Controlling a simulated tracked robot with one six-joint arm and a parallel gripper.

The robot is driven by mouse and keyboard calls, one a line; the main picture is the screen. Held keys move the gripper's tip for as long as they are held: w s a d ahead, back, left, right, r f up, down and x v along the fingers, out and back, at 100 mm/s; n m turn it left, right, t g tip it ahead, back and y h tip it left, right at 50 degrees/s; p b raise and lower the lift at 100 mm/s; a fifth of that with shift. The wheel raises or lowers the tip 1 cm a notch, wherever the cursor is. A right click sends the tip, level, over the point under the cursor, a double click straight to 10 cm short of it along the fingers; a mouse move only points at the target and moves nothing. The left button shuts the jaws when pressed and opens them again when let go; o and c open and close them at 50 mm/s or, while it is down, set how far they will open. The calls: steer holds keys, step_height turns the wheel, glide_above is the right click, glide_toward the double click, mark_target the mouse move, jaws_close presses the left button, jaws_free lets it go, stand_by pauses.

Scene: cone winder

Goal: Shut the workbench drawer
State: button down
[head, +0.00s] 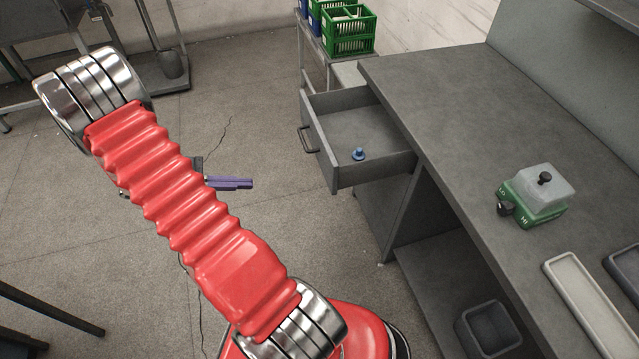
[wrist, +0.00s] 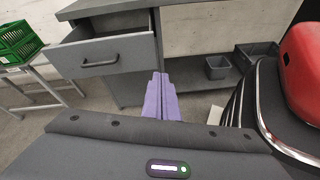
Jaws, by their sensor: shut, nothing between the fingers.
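The workbench drawer (head: 343,176) is pulled out from the left end of the grey workbench (head: 440,90). A small blue object (head: 358,154) sits inside it. In the wrist view the drawer front (wrist: 85,60) shows at the upper left, with its dark handle (wrist: 100,63). My gripper (head: 250,183) has purple fingers, shut and empty, left of the drawer and apart from it. In the wrist view my gripper (wrist: 161,84) points toward the bench, right of the drawer front. My red arm hides part of the gripper in the head view.
A green and white device (head: 536,195) and trays (head: 590,305) lie on the benchtop. A dark bin (head: 487,328) stands on the lower shelf. Green crates (head: 349,32) sit on a stand behind the drawer. The floor left of the drawer is clear.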

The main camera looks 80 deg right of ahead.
mark_target(331, 180)
steer(key=s+d+f+n+g+h, duration=0.1)
steer(key=s+d+f, duration=0.2)
steer(key=f, duration=0.2)
steer(key=s+d+f+n+g+h, duration=0.1)
steer(key=s+d+f+n+g, duration=0.1)
steer(key=f, duration=0.4)
steer(key=shift+s+d+h, duration=0.3)
steer(key=shift+s+d, duration=0.45)
steer(key=shift+f+g, duration=0.1)
steer(key=shift+g, duration=0.2)
steer(key=x, duration=1.4)
steer(key=shift+a, duration=0.15)
steer(key=shift+s+d, duration=0.1)
steer(key=shift+d, duration=0.15)
